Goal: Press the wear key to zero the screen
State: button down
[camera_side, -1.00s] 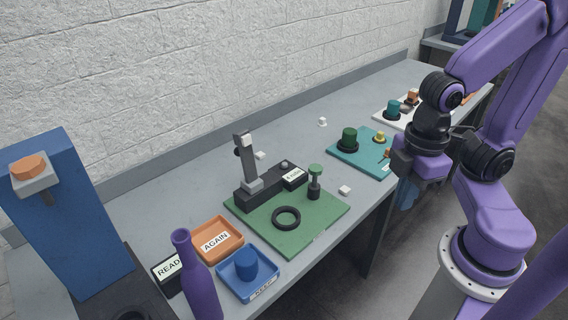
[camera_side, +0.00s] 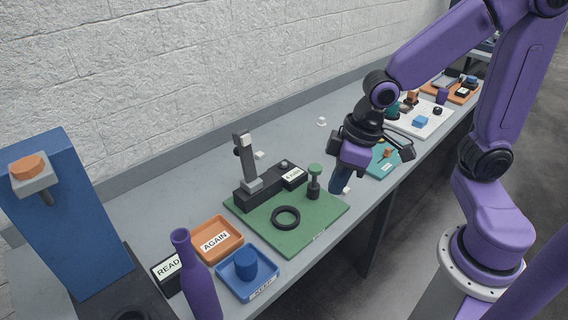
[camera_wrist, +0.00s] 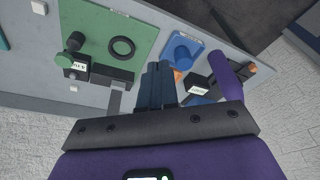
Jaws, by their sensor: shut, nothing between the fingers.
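A black gauge device (camera_side: 262,192) with an upright grey post stands on a green mat (camera_side: 300,237). Its small white screen (camera_side: 292,175) faces forward; its digits are too small to read. The screen also shows in the wrist view (camera_wrist: 78,67). A small grey round button (camera_side: 284,163) sits on top of the device. I cannot read any key marked wear.
A green-topped black spindle (camera_side: 314,183) and a black ring (camera_side: 286,218) are on the mat. A teal mat (camera_side: 376,168) lies behind my gripper.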

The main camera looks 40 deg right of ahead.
jog(key=w+f+m+t, duration=0.1)
jog(key=w+f+m, duration=0.15)
jog(key=w, duration=0.55)
jog(key=m+t, duration=0.6)
jog(key=m, duration=0.6)
send_over(287, 164)
notch_tip(287, 164, down, 7)
jog(key=shift+f+h, duration=0.2)
jog(key=shift+h, duration=0.1)
jog(key=shift+a+f, duration=0.1)
jog(key=shift+f, duration=0.05)
jog(key=shift+f, duration=4.3)
jog(key=shift+f, duration=0.15)
jog(key=shift+f, duration=0.25)
